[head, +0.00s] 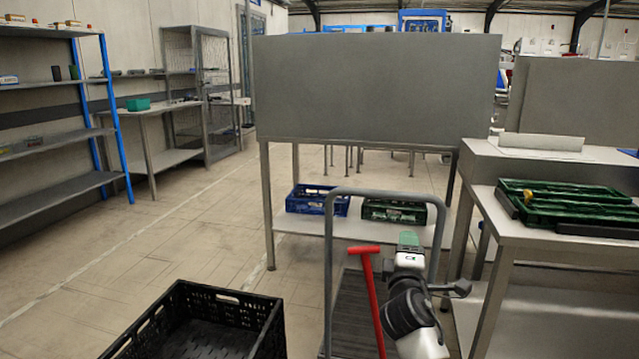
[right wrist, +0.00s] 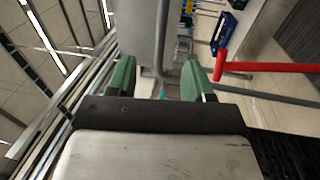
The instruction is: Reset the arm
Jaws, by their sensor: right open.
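My right arm comes up from the bottom of the head view, right of centre. Its right gripper (head: 409,241) has green fingers and stands upright next to a red T-shaped handle (head: 372,290). In the right wrist view the two green fingers of this gripper (right wrist: 160,78) are spread apart with nothing between them. My left arm and gripper are in neither view.
A grey tubular trolley frame (head: 386,192) surrounds my right arm in the picture. A black crate (head: 232,295) is at lower left. A green crate (head: 570,212) sits on the right-hand table (head: 515,237). Blue (head: 330,206) and green (head: 372,217) crates sit on a low shelf.

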